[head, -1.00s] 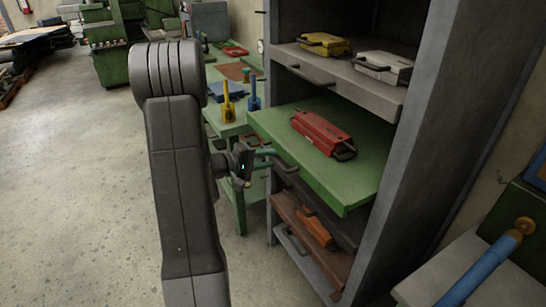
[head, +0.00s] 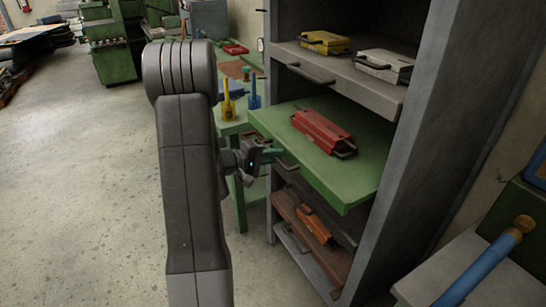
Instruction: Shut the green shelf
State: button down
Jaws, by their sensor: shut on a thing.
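The green shelf (head: 315,165) sticks out from the grey cabinet, past its front. A red case with a dark handle (head: 321,131) lies on top of it. The fingers and most of the handle are small and partly hidden by the gripper body.
Above, a grey shelf (head: 340,75) holds a yellow case (head: 324,42) and a white case (head: 384,66). Below, a brown shelf (head: 300,233) carries an orange case (head: 314,228). A green table (head: 232,128) stands behind my arm; open floor lies left.

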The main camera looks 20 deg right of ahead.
aim_at(299, 147)
jog(key=b+x, duration=0.2)
jog(key=x, duration=0.1)
jog(key=r+b+x, duration=0.1)
jog(key=b+x, duration=0.1)
jog(key=x, duration=0.1)
jog(key=b+x, duration=0.2)
jog(key=x, duration=0.1)
jog(key=shift+d+r, duration=0.15)
jog(key=shift+r, duration=0.3)
jog(key=shift+d, duration=0.1)
jog(key=c, duration=1.6)
grip_release()
jog(key=shift+d, duration=0.1)
jog(key=shift+o, duration=0.2)
jog(key=v, duration=1.4)
jog(key=shift+b, duration=0.3)
jog(key=shift+d, duration=0.1)
